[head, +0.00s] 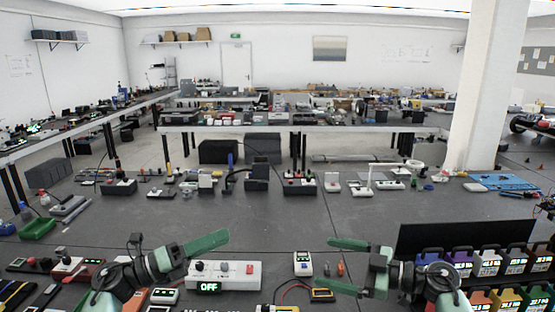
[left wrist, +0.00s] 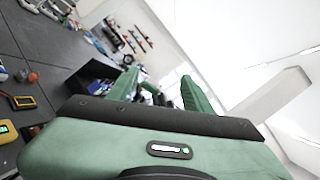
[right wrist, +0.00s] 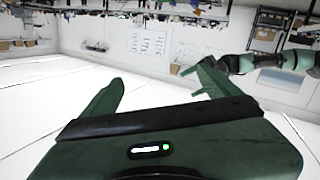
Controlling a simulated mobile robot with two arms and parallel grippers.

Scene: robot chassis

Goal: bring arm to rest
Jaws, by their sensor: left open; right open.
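My left gripper (head: 208,254) is in the lower left of the head view, above the dark table, its green jaws pointing right. In the left wrist view its two fingers (left wrist: 158,90) stand apart with nothing between them. My right gripper (head: 326,261) is in the lower right of the head view, pointing left towards the other gripper. In the right wrist view its fingers (right wrist: 160,90) are spread wide and empty. A clear gap lies between the two grippers. Part of my left arm (right wrist: 270,62) shows at the right of the right wrist view.
A white box with an OFF display (head: 235,272) sits below and between the grippers. A white meter (head: 303,263) and a yellow meter (head: 322,295) lie nearby. A black rack (head: 465,237) with coloured units stands at right. The mid table (head: 300,215) is clear.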

